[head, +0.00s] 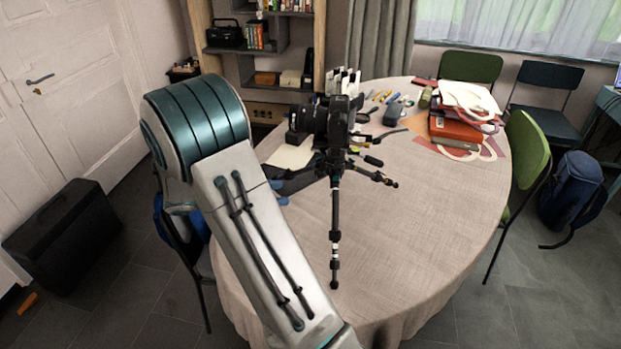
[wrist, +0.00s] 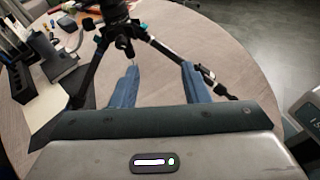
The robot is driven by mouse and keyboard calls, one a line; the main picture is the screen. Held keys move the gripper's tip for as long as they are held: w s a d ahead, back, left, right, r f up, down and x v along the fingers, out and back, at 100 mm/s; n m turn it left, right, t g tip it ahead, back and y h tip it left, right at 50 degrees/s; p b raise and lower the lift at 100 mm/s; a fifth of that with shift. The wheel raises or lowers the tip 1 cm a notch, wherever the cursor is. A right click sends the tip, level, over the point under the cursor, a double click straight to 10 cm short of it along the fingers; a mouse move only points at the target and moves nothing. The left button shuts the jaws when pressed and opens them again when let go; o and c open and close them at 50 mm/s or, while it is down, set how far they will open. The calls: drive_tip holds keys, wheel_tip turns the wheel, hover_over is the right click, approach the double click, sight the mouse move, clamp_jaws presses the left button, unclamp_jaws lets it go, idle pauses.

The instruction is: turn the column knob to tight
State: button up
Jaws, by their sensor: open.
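A black tripod (head: 335,215) with a camera (head: 322,120) on top stands on the round table. In the wrist view the tripod's dark centre part (wrist: 122,30) is at the top, left of middle, with legs spreading left and right. A dark rounded piece (wrist: 124,46) hangs there; I cannot tell whether it is the column knob or how tight it is. My gripper (wrist: 160,70) is open, its two blue fingers apart and empty, short of the tripod's centre. In the head view the blue fingers (head: 280,192) show left of the tripod, partly hidden by my arm.
The round table (head: 430,220) has clear cloth to the right of the tripod. Red and orange books (head: 455,128) and small tools (head: 385,97) lie towards the back. In the wrist view, dark desk items (wrist: 38,50) stand at left. A green chair (head: 527,150) is at right.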

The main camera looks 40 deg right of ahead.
sight(316, 174)
drive_tip(key=w+f+n+t+h, duration=0.1)
drive_tip(key=w+f+n+h, duration=0.3)
drive_tip(key=w, duration=0.1)
drive_tip(key=d, duration=0.4)
drive_tip(key=s+d, duration=0.1)
drive_tip(key=d, duration=0.4)
drive_tip(key=s+d+p, duration=0.1)
drive_tip(key=d, duration=0.4)
drive_tip(key=shift+s+d+r, duration=0.1)
drive_tip(key=shift+r, duration=0.1)
clamp_jaws()
